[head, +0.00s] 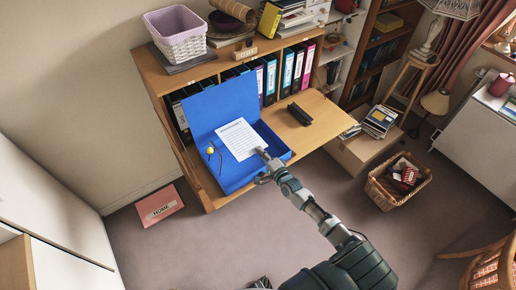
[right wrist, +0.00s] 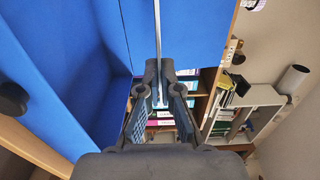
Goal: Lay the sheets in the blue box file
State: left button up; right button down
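The blue box file (head: 235,178) lies open on the bureau's lowered flap, its lid (head: 222,104) raised at the back. A white printed sheet (head: 240,138) is over the box, in front of the lid. My right gripper (head: 264,153) holds it at its right lower corner. In the right wrist view the fingers (right wrist: 159,72) are closed on the thin, edge-on sheet (right wrist: 158,28). I cannot tell how many sheets there are. A yellow knob and a dark wire (head: 219,158) show at the box's left. My left gripper is not recognisable in view.
A black desk item (head: 299,114) lies on the wooden flap (head: 322,122) right of the box. Upright binders (head: 287,72) stand behind. A lilac basket (head: 177,33) is on top of the bureau.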

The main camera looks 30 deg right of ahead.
jog(key=f+b, duration=0.2)
jog(key=f, duration=0.1)
jog(key=f+b, duration=0.1)
jog(key=b, duration=0.1)
jog(key=shift+s+d+f, duration=0.2)
jog(key=shift+s+f, duration=0.05)
jog(key=shift+s, duration=0.05)
jog(key=c, duration=1.5)
grip_release()
jog(key=shift+a+r, duration=0.1)
jog(key=shift+a, duration=0.15)
jog(key=shift+o, duration=0.2)
jog(key=shift+d, duration=0.2)
jog(key=o, duration=0.5)
jog(key=shift+a, duration=0.1)
